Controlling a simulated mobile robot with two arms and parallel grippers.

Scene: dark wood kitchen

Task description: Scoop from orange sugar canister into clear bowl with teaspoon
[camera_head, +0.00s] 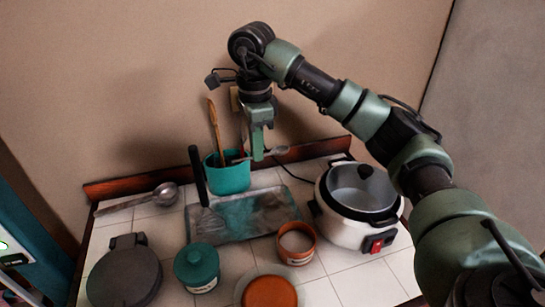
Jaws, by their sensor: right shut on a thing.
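My right gripper (258,152) is above the back of the counter and shut on a teaspoon (281,150). The spoon lies about level, its bowl end to the right and its handle to the left. The orange sugar canister (297,258) stands open in front, with white sugar inside. The gripper is behind and above it, apart from it. A clear bowl (243,284) is at the front edge of the view. A round orange disc shows inside or beneath it; I cannot tell which. My left gripper is not in view.
A white rice cooker (342,228) stands right of the canister. A teal crock (228,180) with a wooden utensil is at the back. A grey-teal tray (240,222), a lidded teal canister (197,268), a ladle (165,194) and a dark round appliance (124,278) fill the left.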

